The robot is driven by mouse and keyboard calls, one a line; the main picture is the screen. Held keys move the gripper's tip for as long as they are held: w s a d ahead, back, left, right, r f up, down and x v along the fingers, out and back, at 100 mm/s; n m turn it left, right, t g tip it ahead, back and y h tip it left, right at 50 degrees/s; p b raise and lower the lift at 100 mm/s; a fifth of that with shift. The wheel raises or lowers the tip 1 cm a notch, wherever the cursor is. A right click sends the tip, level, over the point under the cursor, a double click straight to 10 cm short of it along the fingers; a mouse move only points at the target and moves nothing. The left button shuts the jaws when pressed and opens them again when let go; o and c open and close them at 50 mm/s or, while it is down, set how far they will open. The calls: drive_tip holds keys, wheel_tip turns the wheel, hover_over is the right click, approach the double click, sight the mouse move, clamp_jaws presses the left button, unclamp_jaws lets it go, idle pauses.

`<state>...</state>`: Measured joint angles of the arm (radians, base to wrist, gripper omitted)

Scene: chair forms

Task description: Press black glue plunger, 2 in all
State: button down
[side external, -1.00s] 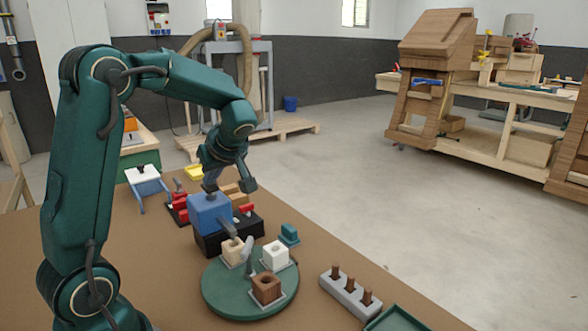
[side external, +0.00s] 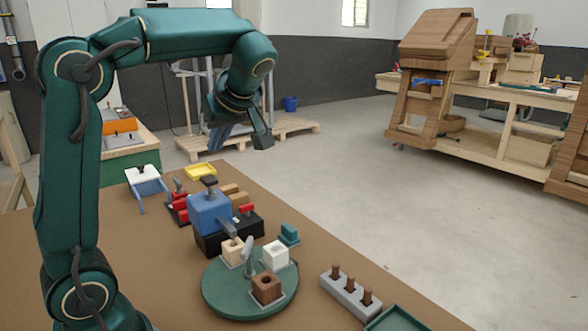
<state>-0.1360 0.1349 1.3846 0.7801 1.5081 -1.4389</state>
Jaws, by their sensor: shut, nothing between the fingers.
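The black glue plunger (side external: 209,182) stands up on top of a blue glue block (side external: 209,213), which sits on a black base (side external: 232,241). A grey nozzle (side external: 227,229) slants from the blue block toward a beige block (side external: 233,251) on the round green turntable (side external: 222,294). A white block (side external: 275,253) and a brown block (side external: 266,287), each with a hole in its top, also sit on the turntable. My gripper (side external: 240,140) is shut and empty in the air above and to the right of the plunger, apart from it.
A grey rack (side external: 351,296) with three brown pegs stands right of the turntable. A teal block (side external: 289,234), red clamps (side external: 178,207), a yellow tray (side external: 200,171) and a white-topped stand (side external: 145,178) are nearby. A green tray (side external: 397,320) is at the front right edge.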

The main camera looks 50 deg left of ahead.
drive_tip(key=shift+v, duration=1.25)
idle(1.6)
drive_tip(key=r+n+t, duration=0.1)
drive_tip(key=n+t, duration=0.2)
drive_tip(key=n, duration=0.2)
hover_over(211, 180)
drive_tip(key=shift+a, duration=0.1)
drive_tip(key=shift+f, duration=0.1)
drive_tip(key=shift+f, duration=4.35)
drive_tip(key=shift+f, duration=0.1)
